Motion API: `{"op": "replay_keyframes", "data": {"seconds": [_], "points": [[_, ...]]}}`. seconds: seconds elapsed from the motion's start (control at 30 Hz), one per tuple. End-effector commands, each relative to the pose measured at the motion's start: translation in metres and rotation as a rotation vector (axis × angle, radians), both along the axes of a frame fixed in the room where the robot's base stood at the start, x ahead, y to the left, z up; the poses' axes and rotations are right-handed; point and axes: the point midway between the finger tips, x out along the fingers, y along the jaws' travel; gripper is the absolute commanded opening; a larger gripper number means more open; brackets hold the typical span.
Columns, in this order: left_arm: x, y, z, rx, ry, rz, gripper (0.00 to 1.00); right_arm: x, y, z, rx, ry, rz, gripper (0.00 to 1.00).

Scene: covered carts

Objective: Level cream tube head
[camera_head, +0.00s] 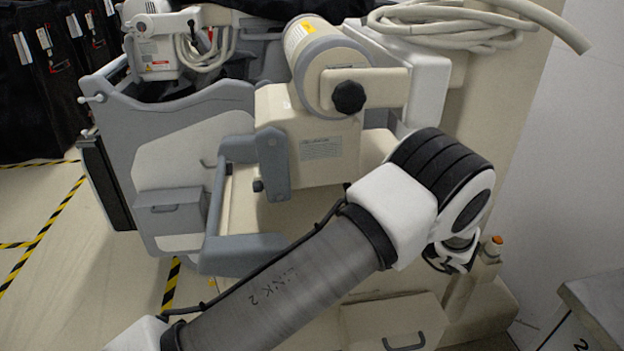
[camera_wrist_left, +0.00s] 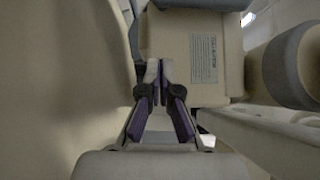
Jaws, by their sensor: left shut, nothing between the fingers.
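The cream tube head (camera_head: 318,60) is a drum with a grey band and a yellow label, mounted on a cream block at the centre of the head view. A bracket with a black knob (camera_head: 349,97) crosses its near side. The drum looks tilted in the picture; its exact angle is hard to tell. In the left wrist view, a cream drum with a grey band (camera_wrist_left: 290,62) shows at the right. My left gripper (camera_wrist_left: 160,70) is shut and empty, its tips in front of the labelled block (camera_wrist_left: 180,50). My arm hides the gripper in the head view.
A grey and cream cart frame (camera_head: 190,150) stands left of the head. A coiled cream cable (camera_head: 445,28) lies at the upper right. A post with an orange button (camera_head: 494,246) stands right of my arm. Open floor with striped tape (camera_head: 40,235) is at left.

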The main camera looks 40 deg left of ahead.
Motion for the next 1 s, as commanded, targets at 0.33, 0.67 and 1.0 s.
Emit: {"op": "replay_keyframes", "data": {"seconds": [0.33, 0.67, 1.0], "points": [[-0.004, 0.039, -0.001, -0.001, 0.001, 0.005, 0.00, -0.001, 0.000, -0.001, 0.000, 0.002, -0.001, 0.40], [-0.015, 0.107, -0.002, -0.001, 0.003, 0.003, 0.00, 0.000, 0.000, -0.001, 0.000, 0.001, -0.001, 0.40], [-0.039, 0.126, -0.003, 0.000, 0.001, -0.001, 0.00, 0.000, 0.000, -0.001, 0.000, 0.001, -0.001, 0.40]]}}
